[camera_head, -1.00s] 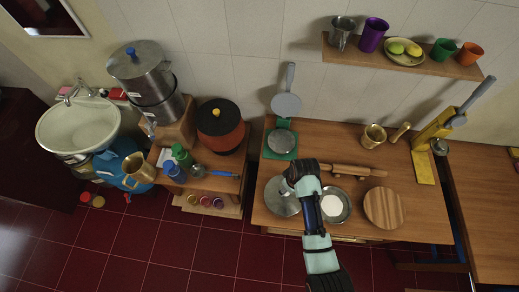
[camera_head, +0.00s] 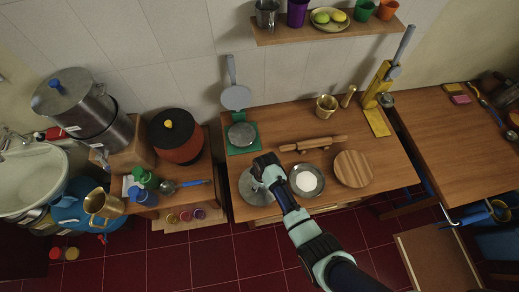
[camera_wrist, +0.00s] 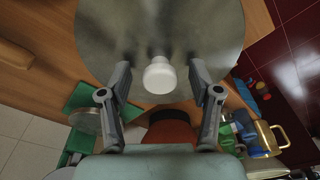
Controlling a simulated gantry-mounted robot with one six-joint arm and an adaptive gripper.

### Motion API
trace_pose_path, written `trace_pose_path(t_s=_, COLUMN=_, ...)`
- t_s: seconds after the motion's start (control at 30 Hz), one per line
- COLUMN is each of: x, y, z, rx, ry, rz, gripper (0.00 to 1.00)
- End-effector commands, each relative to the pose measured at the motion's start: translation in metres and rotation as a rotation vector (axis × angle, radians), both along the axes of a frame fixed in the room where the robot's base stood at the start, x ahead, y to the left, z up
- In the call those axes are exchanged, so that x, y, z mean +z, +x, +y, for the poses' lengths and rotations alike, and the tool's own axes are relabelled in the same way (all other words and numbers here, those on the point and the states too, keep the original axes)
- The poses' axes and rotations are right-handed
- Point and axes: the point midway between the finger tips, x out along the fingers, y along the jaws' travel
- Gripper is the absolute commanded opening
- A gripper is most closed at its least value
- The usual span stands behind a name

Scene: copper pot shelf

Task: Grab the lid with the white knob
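The grey metal lid lies on the wooden table in the head view (camera_head: 250,190), partly hidden by my gripper. In the wrist view the lid (camera_wrist: 112,32) fills the upper middle, and its white knob (camera_wrist: 159,76) stands between my fingers. My gripper (camera_wrist: 160,80) is open, with one finger on each side of the knob and a visible gap on both sides. In the head view my gripper (camera_head: 264,168) is over the lid and hides the knob.
A metal plate with white contents (camera_head: 307,181) lies close to the right of the lid. A rolling pin (camera_head: 313,144), a round wooden board (camera_head: 353,169) and a green-based press (camera_head: 242,136) are around it. A red pot (camera_head: 176,141) stands left of the table.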

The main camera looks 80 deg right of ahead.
Motion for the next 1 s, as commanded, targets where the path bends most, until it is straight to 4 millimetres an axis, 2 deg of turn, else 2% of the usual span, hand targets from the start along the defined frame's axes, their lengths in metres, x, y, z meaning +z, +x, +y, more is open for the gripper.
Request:
trace_pose_path(t_s=0.03, x=0.000, y=0.000, z=0.000, rx=0.000, ry=0.000, rz=0.000, gripper=0.55)
trace_pose_path(t_s=0.37, x=0.000, y=0.000, z=0.000, rx=0.000, ry=0.000, rz=0.000, gripper=0.00)
trace_pose_path(t_s=0.63, x=0.001, y=0.000, z=0.000, rx=0.000, ry=0.000, rz=-0.001, gripper=0.00)
trace_pose_path(t_s=0.77, x=0.010, y=0.001, z=-0.001, rx=0.000, ry=-0.002, rz=-0.002, gripper=0.00)
trace_pose_path(t_s=0.87, x=0.027, y=0.001, z=-0.001, rx=0.000, ry=-0.003, rz=-0.003, gripper=0.00)
trace_pose_path(t_s=1.0, x=0.071, y=0.001, z=-0.001, rx=0.000, ry=-0.006, rz=-0.005, gripper=0.00)
